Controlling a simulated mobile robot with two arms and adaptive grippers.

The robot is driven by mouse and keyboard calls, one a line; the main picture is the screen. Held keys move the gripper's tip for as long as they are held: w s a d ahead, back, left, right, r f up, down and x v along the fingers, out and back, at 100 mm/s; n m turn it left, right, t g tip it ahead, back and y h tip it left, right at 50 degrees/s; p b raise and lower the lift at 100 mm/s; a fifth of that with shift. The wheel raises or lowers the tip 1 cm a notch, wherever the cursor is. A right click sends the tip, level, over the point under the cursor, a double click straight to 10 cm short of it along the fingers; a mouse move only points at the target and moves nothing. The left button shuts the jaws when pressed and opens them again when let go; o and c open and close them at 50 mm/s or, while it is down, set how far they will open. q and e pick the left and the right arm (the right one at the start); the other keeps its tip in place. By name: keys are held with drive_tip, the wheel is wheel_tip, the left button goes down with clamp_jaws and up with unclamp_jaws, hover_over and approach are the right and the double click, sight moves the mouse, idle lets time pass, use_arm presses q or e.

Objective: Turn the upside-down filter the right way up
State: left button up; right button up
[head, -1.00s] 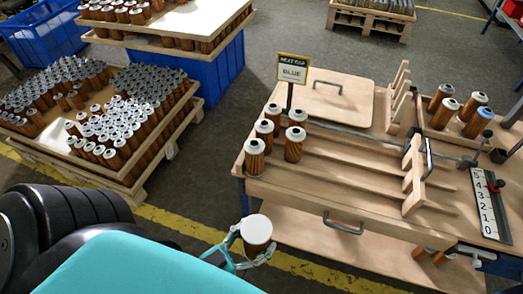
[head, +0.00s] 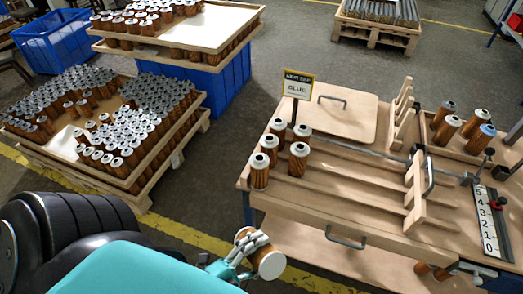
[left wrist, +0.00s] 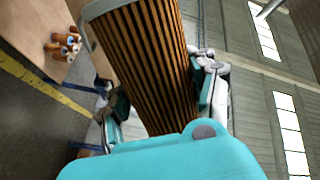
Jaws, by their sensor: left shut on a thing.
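My left gripper (head: 250,249) is shut on a brown pleated filter in front of the workbench. The filter (head: 271,265) is tilted onto its side in the air, its plain white flat end facing the lower right and its brown body partly hidden by the fingers. In the left wrist view the filter's dark-striped pleated body (left wrist: 142,60) fills the middle, between the two fingers of the left gripper (left wrist: 165,100). Several filters with silver-grey tops (head: 258,170) stand upright at the bench's left end. My right gripper is not in view.
The wooden workbench (head: 340,205) has slats, a lid with a handle and a sign (head: 297,85) reading "NEXT CAP BLUE". A rack at the right holds several filters, one with a blue cap (head: 481,137). Pallets of filters (head: 150,180) stand at the left. Floor between is clear.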

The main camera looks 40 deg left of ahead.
use_arm(q)
drive_tip(key=shift+m, duration=1.1)
drive_tip(key=m, duration=0.6)
drive_tip(key=shift+m, duration=0.4)
drive_tip(key=m+b, duration=0.1)
drive_tip(key=m, duration=0.2)
drive_tip(key=shift+f, duration=0.15)
drive_tip(key=m+b, duration=0.1)
drive_tip(key=m, duration=0.2)
drive_tip(key=shift+m, duration=0.4)
